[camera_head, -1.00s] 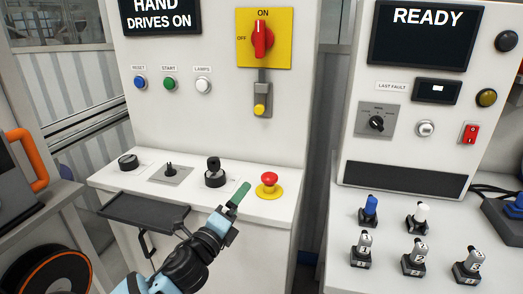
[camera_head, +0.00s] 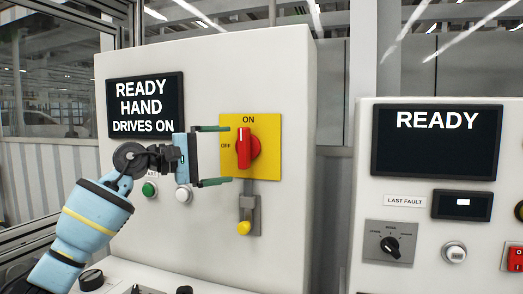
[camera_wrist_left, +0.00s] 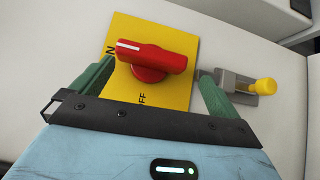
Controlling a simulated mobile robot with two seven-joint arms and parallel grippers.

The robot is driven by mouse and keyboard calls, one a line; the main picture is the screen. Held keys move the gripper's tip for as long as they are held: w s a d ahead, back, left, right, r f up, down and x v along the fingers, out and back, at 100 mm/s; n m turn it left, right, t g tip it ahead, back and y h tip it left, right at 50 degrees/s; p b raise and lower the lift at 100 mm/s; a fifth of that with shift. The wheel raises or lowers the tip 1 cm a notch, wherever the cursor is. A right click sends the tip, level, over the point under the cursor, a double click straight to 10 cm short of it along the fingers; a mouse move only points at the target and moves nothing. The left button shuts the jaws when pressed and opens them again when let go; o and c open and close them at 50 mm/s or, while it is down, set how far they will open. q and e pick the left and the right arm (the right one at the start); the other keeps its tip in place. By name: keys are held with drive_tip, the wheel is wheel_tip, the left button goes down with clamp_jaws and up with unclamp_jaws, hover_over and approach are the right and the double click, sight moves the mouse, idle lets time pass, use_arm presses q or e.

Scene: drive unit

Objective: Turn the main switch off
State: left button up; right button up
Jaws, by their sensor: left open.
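The main switch is a red rotary handle (camera_head: 243,147) on a yellow plate (camera_head: 265,165) on the white cabinet front. The handle stands upright, towards ON; OFF is marked at its left. My left gripper (camera_head: 212,156) is open and empty, just left of the handle, with one green finger above and one below. In the left wrist view the red handle (camera_wrist_left: 155,58) lies ahead of and between the green fingers, apart from the left one (camera_wrist_left: 92,75) and the right one (camera_wrist_left: 214,98). My right gripper is not in view.
A grey hasp (camera_head: 249,205) with a yellow knob (camera_head: 244,228) sits just below the switch plate. Green (camera_head: 149,189) and white (camera_head: 183,194) buttons are left of it, partly near my arm. A second cabinet (camera_head: 365,200) with a READY screen (camera_head: 436,142) stands at the right.

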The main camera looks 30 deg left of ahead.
sight(244, 148)
use_arm(q)
drive_tip(key=shift+a+r, duration=0.35)
drive_tip(key=shift+a, duration=0.05)
drive_tip(key=x, duration=0.2)
drive_tip(key=p+x, duration=0.1)
drive_tip(key=r+x, duration=0.1)
drive_tip(key=x, duration=0.1)
drive_tip(key=shift+w+d+p, duration=0.15)
drive_tip(key=shift+d+p, duration=0.25)
drive_tip(key=shift+d, duration=0.05)
drive_tip(key=shift+w+d+f, duration=0.2)
drive_tip(key=shift+w+d, duration=0.1)
drive_tip(key=shift+w, duration=0.2)
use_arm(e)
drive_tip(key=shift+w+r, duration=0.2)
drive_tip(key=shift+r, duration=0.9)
